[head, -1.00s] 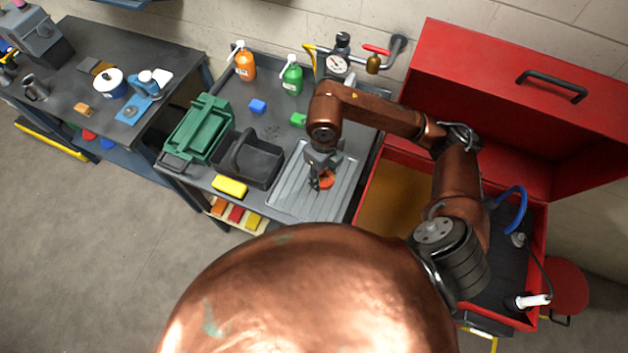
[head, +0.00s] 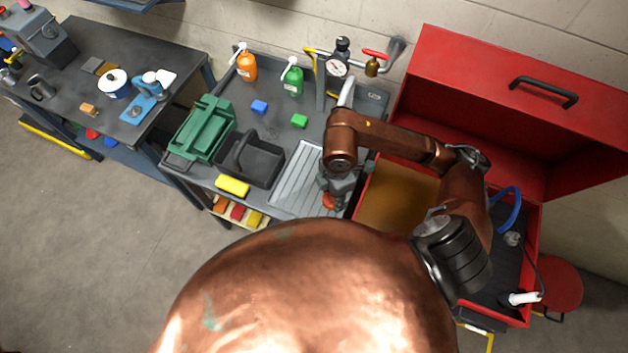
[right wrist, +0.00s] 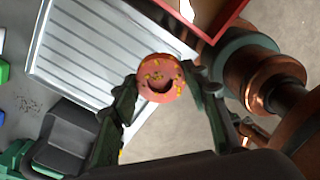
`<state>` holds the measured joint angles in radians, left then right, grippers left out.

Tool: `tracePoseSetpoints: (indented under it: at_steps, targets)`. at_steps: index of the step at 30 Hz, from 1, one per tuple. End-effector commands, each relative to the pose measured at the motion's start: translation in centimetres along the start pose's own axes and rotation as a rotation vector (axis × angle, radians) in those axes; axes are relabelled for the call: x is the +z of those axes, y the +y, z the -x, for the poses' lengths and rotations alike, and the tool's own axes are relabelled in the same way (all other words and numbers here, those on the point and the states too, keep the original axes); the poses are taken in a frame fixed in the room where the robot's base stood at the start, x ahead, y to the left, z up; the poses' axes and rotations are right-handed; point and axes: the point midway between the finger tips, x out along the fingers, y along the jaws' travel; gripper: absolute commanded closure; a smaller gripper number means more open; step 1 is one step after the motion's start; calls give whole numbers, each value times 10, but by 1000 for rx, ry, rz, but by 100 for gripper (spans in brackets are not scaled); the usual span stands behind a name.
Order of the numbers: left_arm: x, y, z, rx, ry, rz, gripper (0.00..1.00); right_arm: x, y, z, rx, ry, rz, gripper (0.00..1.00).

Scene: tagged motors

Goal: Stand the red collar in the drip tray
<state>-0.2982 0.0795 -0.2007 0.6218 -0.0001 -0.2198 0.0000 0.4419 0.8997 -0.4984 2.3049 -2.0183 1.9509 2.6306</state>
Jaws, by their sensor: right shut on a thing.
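The red collar (head: 329,201) is an orange-red ring held by my right gripper (head: 333,191), whose fingers are partly hidden by the arm in the head view. In the right wrist view the collar (right wrist: 160,77), with yellowish specks and a dark central hole, sits between the two fingertips. The drip tray (head: 295,182) is a grey ribbed tray on the bench; it also shows in the right wrist view (right wrist: 90,50). The collar appears over the tray's near right corner; I cannot tell its height above it. My left gripper is not in view.
A black caddy (head: 262,172) and a yellow block (head: 232,186) lie left of the tray. A green toolbox (head: 200,130) stands farther left. An open red chest (head: 530,250) stands right of the bench. Blue (head: 259,107) and green (head: 299,121) blocks lie behind the tray.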

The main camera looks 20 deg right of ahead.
Motion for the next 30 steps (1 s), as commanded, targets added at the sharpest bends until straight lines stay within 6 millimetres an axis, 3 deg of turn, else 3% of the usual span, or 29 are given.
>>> tracePoseSetpoints:
  at_steps: [5,18,24,30]
  targets:
    - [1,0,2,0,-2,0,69,0,4,-2,0,2,-75,94]
    - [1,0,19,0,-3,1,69,4,96,-47,-3,2,-79,94]
    - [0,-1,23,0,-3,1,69,6,122,-80,-1,1,-77,94]
    - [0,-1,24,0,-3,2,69,6,134,-93,1,2,-75,94]
